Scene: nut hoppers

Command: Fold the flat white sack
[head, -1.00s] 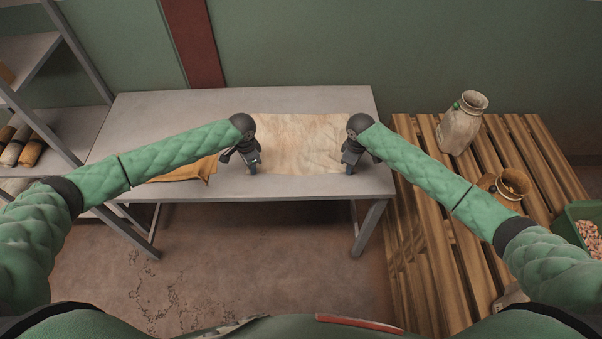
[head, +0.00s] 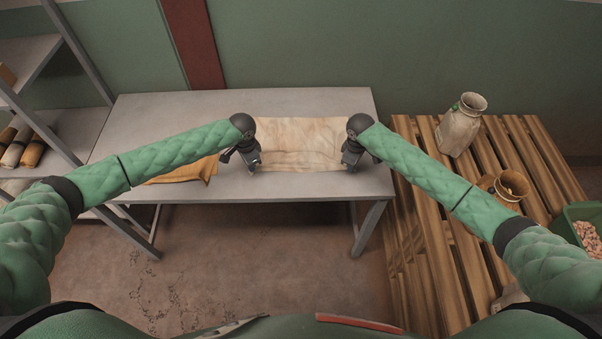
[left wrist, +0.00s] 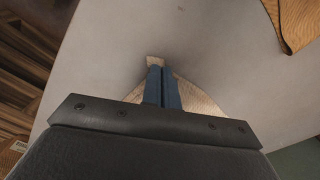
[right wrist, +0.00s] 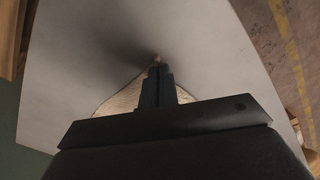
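The pale cream-white sack (head: 300,142) lies on the grey table (head: 340,185) between my two grippers, with wrinkles across it. My left gripper (head: 254,168) is at its near left corner; in the left wrist view the fingers (left wrist: 162,68) are closed together with a bit of sack cloth at their tips. My right gripper (head: 350,167) is at the near right corner; in the right wrist view its fingers (right wrist: 157,66) are closed together with a small bit of cloth at the tips. Parts of the sack are hidden behind the grippers.
An orange-brown cloth (head: 188,172) lies on the table at the left. A wooden slatted pallet (head: 430,215) on the right bears an upright open sack (head: 461,125), a brown container (head: 505,188) and a green crate (head: 571,222). Shelves with rolls (head: 22,148) stand left.

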